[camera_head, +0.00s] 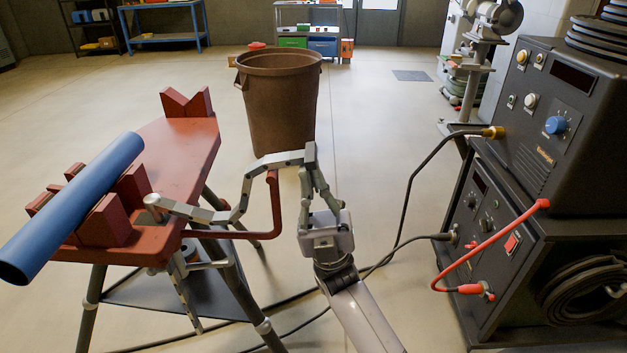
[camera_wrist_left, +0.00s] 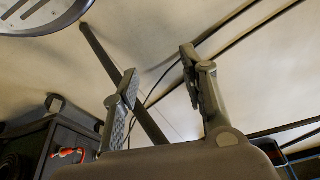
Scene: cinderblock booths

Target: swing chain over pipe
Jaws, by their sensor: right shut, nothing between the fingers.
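A blue pipe (camera_head: 75,205) lies tilted across red V-blocks (camera_head: 105,222) on a red stand (camera_head: 180,150). A silver link chain (camera_head: 238,212) runs from the stand's near edge to the right and bends upward past a red bent handle (camera_head: 275,215). Its far stretch reaches the fingertips of my right gripper (camera_head: 309,152). That gripper is shut with nothing between its fingers; whether it touches the chain is unclear. More links (camera_head: 183,285) hang below the stand. No chain lies over the pipe. My left gripper (camera_wrist_left: 158,68) shows only in the left wrist view, open and empty.
A brown bin (camera_head: 280,105) stands behind the right gripper. A dark welding machine (camera_head: 560,120) on a cabinet (camera_head: 490,240) fills the right side, with a red cable (camera_head: 490,245). Black cables cross the floor.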

